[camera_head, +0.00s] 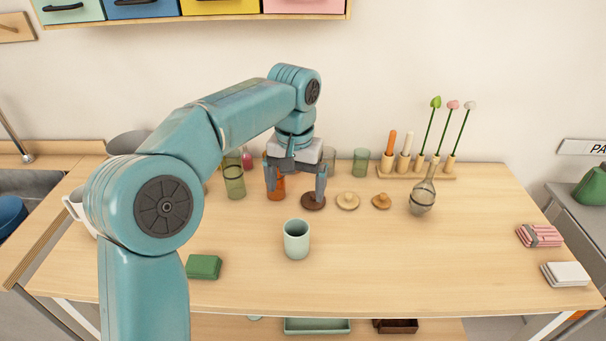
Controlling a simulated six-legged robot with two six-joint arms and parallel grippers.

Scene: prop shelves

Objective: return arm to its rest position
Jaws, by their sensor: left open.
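My left arm comes in from the left and reaches over the wooden table (400,265). My left gripper (296,195) points down with its two fingers apart, and I see nothing held between them. An orange-brown glass (277,190) stands by its left finger, partly hidden by it. A dark brown round lid (313,202) lies by the right finger; I cannot tell whether they touch. A pale green cup (296,240) stands upright in front of the gripper. My right gripper is not in view.
A wooden rack (420,173) with sticks and flower-like stems stands at the back right. Tan lids (348,201), a glass flask (423,197) and green glasses (234,182) stand nearby. A green block (203,267) lies front left.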

